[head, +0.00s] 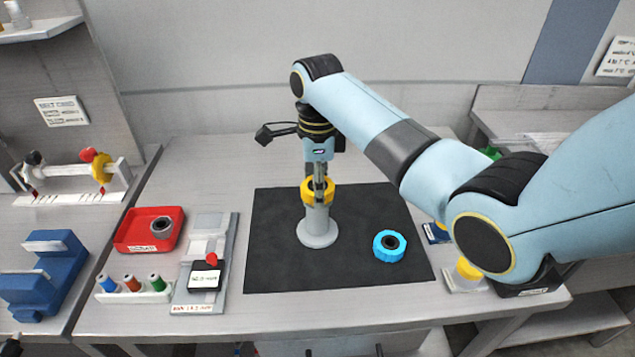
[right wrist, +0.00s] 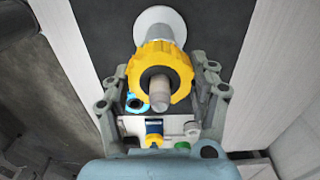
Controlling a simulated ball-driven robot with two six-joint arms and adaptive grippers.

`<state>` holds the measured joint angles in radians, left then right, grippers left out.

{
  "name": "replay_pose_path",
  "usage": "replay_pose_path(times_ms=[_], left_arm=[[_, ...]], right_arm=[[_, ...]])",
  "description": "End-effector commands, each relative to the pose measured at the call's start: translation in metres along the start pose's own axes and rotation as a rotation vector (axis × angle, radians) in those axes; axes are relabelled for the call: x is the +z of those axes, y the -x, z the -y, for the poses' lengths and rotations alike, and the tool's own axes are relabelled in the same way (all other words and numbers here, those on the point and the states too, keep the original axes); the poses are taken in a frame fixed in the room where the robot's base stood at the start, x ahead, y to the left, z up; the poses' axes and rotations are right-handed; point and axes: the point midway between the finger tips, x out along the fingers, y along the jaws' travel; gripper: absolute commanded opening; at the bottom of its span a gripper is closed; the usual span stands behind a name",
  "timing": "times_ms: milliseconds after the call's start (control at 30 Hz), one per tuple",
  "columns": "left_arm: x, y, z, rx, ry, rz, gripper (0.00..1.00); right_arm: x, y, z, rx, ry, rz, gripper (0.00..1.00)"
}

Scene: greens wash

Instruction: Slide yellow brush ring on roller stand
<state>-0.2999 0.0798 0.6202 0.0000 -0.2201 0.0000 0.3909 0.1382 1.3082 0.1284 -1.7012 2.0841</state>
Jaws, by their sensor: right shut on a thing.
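The yellow brush ring (head: 330,191) is around the upper part of the grey roller stand (head: 319,228), which stands upright on the dark mat. In the right wrist view the stand's post passes through the hole of the yellow ring (right wrist: 144,60), and the post tip (right wrist: 157,96) sticks out. My right gripper (head: 318,183) comes down from above and is shut on the yellow ring, one finger on each side. In the right wrist view the stand's round base (right wrist: 160,18) shows beyond the ring. My left gripper is not in view.
A blue ring (head: 377,251) lies on the dark mat (head: 275,265), right of the stand. Left of the mat are a grey tray with a black block (head: 205,277), a red tray (head: 131,241) and a rack of coloured bobbins (head: 133,296). The mat's front left is clear.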

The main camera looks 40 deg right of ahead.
Motion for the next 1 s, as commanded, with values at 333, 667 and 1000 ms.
replay_pose_path(times_ms=[333,667,1000], left_arm=[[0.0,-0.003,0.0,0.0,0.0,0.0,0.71],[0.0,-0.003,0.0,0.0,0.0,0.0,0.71],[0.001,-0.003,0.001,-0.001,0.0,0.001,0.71]], right_arm=[[0.0,-0.007,0.0,0.0,0.0,0.0,0.66],[0.0,-0.007,0.0,0.0,0.0,0.0,0.87],[0.001,0.025,0.001,-0.004,0.001,0.002,0.87]])
